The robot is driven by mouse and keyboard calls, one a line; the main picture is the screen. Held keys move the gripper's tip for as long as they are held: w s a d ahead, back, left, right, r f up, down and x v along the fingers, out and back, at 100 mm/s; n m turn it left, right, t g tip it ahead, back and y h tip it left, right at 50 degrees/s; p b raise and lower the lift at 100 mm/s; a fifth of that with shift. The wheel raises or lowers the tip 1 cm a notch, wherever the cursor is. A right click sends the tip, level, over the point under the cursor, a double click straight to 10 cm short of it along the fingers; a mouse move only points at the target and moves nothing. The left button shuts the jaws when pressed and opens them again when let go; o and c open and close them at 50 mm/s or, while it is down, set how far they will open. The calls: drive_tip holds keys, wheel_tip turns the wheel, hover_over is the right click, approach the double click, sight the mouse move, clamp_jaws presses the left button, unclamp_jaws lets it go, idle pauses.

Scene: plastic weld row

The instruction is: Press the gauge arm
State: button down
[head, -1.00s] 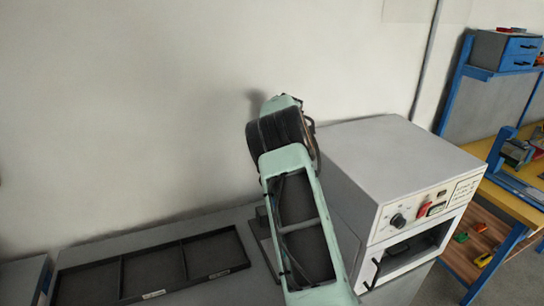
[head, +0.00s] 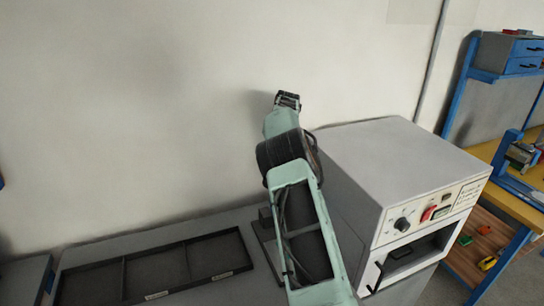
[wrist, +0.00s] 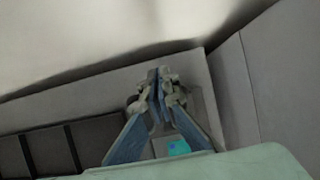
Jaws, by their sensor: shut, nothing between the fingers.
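My gripper (wrist: 158,78) is shut and empty in the wrist view, with its fingertips together. Below and behind its fingers is a grey plate-like fixture (wrist: 202,112) with a teal patch (wrist: 178,147) on it, largely hidden by the fingers. In the head view a small dark stand on a base plate (head: 266,238) sits on the bench between the tray and the white machine, partly hidden by my arm. It may be the gauge; I cannot make out its arm. I see no clear contact between the gripper and the fixture.
A black tray with three compartments (head: 122,278) lies left of the stand; it also shows in the wrist view (wrist: 66,142). A white machine (head: 395,165) with a knob and an open front stands close on the right. The wall is behind.

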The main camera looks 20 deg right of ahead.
drive_tip(key=shift+s+r, duration=0.1)
drive_tip(key=shift+r, duration=0.1)
drive_tip(key=v, duration=1.1)
drive_tip(key=shift+s+r, duration=0.25)
drive_tip(key=shift+r, duration=0.05)
